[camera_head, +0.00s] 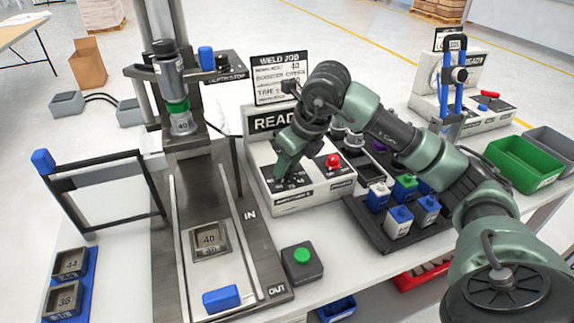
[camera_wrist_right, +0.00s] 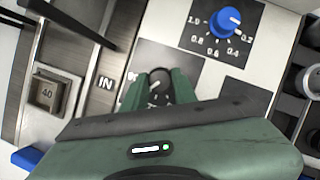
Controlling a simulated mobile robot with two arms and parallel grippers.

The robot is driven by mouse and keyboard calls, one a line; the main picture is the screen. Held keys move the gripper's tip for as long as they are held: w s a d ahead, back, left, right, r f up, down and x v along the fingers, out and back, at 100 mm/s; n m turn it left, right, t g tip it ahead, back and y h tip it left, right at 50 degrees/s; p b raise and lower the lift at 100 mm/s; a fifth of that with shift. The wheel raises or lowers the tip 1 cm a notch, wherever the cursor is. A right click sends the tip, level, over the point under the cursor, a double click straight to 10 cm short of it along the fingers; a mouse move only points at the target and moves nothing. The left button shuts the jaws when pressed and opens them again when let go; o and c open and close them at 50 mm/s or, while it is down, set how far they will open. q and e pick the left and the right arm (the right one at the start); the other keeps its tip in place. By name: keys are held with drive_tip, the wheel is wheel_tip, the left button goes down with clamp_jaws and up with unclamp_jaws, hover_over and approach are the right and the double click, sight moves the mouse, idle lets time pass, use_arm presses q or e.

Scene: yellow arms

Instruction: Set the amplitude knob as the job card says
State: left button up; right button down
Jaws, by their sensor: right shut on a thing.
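My right gripper (camera_head: 279,176) reaches down onto the front panel of the welder's control box (camera_head: 317,190). In the right wrist view my right gripper (camera_wrist_right: 158,88) is shut around a dark round knob (camera_wrist_right: 157,82) with a pale pointer mark. The fingers hide most of its scale, and I cannot read its setting or name. A blue knob (camera_wrist_right: 225,23) beside it has a scale from 0.2 to 1.0, its white pointer near 0.2. The job card (camera_head: 279,76) stands behind the box, headed WELD JOB; its top line ends in 40, but the smaller lines are blurred. My left gripper is not in view.
A red button (camera_head: 333,161) sits on the box, right of the gripper. The press (camera_head: 183,130) stands left, with a nest marked 40 (camera_head: 208,240) on its slide. A green button box (camera_head: 302,262) is in front. A dark tray (camera_head: 365,222) of small blocks lies right.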

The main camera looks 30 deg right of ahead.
drive_tip(key=n+y, duration=0.1)
drive_tip(key=n, duration=0.2)
drive_tip(key=shift+d+b, duration=0.15)
drive_tip(key=shift+b, duration=0.2)
drive_tip(key=shift+w+r+n+g+y, duration=0.1)
drive_tip(key=shift+n+g+y, duration=0.5)
drive_tip(key=shift+n, duration=1.2)
drive_tip(key=c, duration=1.1)
unclamp_jaws()
drive_tip(key=v, duration=0.7)
drive_tip(key=shift+d+r, duration=0.15)
drive_tip(key=shift+r, duration=0.2)
